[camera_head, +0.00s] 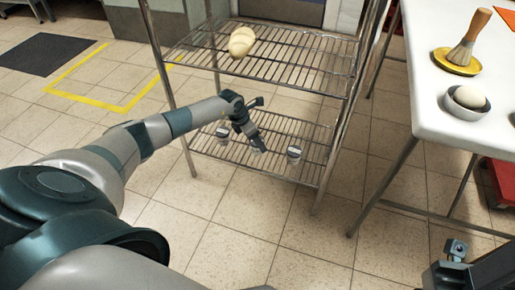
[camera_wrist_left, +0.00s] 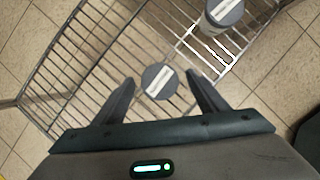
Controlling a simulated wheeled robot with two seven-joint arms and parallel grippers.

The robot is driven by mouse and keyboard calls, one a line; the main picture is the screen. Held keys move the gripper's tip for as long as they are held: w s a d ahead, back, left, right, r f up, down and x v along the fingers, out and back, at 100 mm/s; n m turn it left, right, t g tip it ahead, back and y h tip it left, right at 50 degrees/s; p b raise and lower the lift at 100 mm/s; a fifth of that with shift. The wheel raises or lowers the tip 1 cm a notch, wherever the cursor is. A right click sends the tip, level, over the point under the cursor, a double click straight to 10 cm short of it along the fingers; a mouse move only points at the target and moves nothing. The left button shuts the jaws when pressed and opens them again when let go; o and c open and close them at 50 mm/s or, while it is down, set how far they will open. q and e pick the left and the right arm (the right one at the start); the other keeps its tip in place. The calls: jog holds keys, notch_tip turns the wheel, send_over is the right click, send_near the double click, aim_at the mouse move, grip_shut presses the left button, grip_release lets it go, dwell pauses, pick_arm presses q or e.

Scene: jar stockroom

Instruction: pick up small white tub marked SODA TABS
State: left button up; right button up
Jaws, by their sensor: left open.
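Small white-and-grey tubs stand on the lower wire shelf (camera_head: 205,148). One tub (camera_head: 293,154) is right of my left gripper and another (camera_head: 222,134) is left of it. A third tub (camera_head: 258,149) is at the fingertips, partly hidden. My left gripper (camera_head: 251,138) reaches in over the lower shelf. In the left wrist view, its open fingers (camera_wrist_left: 160,79) lie on either side of a round grey lid with a white label (camera_wrist_left: 158,81); nothing is gripped. A second grey-lidded tub (camera_wrist_left: 224,13) is at top right. The label writing is too small to read. My right gripper (camera_head: 456,251) shows partly at lower right.
Rack posts stand at both sides. A white table (camera_head: 440,105) at right holds a brush (camera_head: 468,40) and a bowl (camera_head: 466,103). The tiled floor in front is clear.

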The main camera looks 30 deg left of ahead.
pick_arm(q)
jog(key=shift+x, duration=1)
jog(key=c, duration=1.3)
